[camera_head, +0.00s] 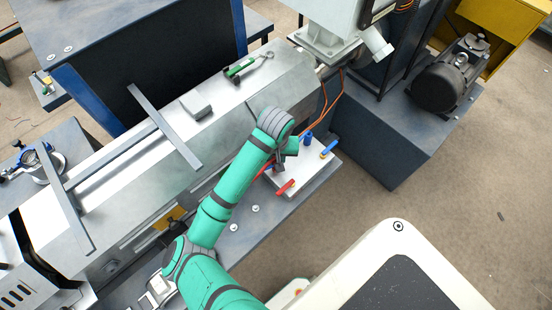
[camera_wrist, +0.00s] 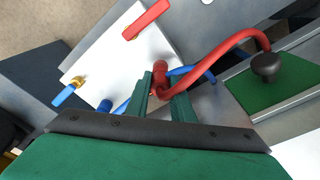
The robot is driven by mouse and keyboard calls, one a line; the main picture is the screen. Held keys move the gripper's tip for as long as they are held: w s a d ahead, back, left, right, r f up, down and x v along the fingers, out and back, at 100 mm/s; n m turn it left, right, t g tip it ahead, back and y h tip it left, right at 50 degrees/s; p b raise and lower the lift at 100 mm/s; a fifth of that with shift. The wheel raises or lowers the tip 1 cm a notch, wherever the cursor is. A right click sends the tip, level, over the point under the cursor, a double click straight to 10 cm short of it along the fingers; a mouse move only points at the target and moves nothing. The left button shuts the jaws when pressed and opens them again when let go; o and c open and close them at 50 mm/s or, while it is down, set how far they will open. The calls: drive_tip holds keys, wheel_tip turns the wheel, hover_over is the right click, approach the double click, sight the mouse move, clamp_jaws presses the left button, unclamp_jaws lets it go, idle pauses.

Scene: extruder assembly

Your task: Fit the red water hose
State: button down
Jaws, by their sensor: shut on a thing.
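The red water hose (camera_wrist: 224,52) curves in the wrist view from between my fingers toward the upper right, over a green panel. My gripper (camera_wrist: 163,92) is shut on the hose near its thick red end (camera_wrist: 160,70). This end is at the edge of the white plate (camera_wrist: 115,62). I cannot tell whether it is seated on a fitting or only held against the plate. The plate carries a red-handled valve (camera_wrist: 147,20) and a blue-handled valve (camera_wrist: 68,92). In the head view my gripper (camera_head: 279,163) is over the white plate (camera_head: 308,170), partly hidden by my arm.
A blue fitting (camera_wrist: 105,105) stands on the plate beside my gripper, and a blue hose (camera_wrist: 205,72) runs behind the red one. The long grey machine (camera_head: 140,205) lies along my arm's left. Open floor (camera_head: 470,190) lies right.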

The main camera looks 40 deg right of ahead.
drive_tip(key=shift+f, duration=0.8)
drive_tip(key=c, duration=1.5)
unclamp_jaws()
drive_tip(key=shift+o, duration=0.2)
drive_tip(key=shift+r, duration=0.1)
drive_tip(key=r, duration=0.9)
drive_tip(key=shift+s+a+r, duration=0.35)
drive_tip(key=shift+s+a, duration=0.05)
drive_tip(key=shift+s+r, duration=0.1)
drive_tip(key=shift+r, duration=0.35)
